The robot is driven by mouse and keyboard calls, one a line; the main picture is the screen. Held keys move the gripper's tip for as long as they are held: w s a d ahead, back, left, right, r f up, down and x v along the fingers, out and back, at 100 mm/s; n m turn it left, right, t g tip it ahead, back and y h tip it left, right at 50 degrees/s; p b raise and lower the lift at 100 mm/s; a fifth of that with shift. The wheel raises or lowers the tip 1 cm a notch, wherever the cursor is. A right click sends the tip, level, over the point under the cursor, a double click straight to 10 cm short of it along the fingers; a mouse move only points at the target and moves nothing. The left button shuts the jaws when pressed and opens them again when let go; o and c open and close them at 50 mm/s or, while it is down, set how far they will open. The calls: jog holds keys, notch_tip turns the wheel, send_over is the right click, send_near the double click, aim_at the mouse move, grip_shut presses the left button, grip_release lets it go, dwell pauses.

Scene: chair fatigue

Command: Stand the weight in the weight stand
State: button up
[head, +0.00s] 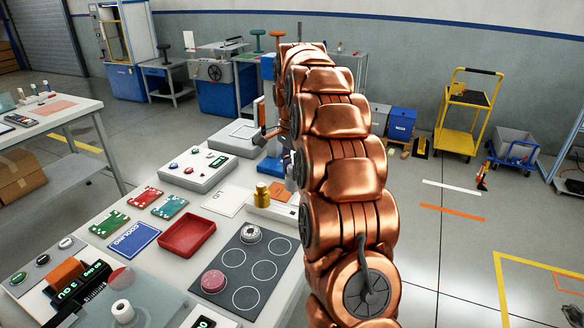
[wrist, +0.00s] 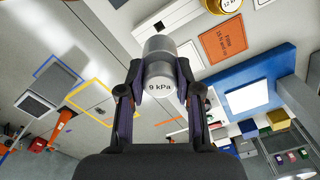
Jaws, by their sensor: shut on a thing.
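The weight, a silver cylinder marked "9 kPa" (wrist: 160,48), is held between the fingers of my gripper (wrist: 158,74) in the wrist view. The fingers are shut on its two sides. In the head view my copper arm hides most of the gripper and the weight. Part of this block is hidden by the arm.
A red tray (head: 187,235), a grey mat with circles (head: 236,285) and a control box (head: 198,168) occupy the table. Floor to the right is open, with a yellow cart (head: 466,112) farther back.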

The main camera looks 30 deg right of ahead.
aim_at(292, 185)
jog(key=shift+a, duration=0.1)
jog(key=shift+f+b, duration=1.45)
jog(key=shift+f, duration=1.45)
jog(key=shift+s+f+b, duration=0.1)
jog(key=shift+f+b, duration=1)
jog(key=shift+f, duration=0.6)
dwell(0.6)
jog(key=o, duration=1.1)
jog(key=shift+o, duration=0.2)
jog(key=shift+r, duration=0.1)
notch_tip(292, 185, up, 11)
jog(key=shift+f, duration=0.2)
jog(key=shift+r, duration=0.6)
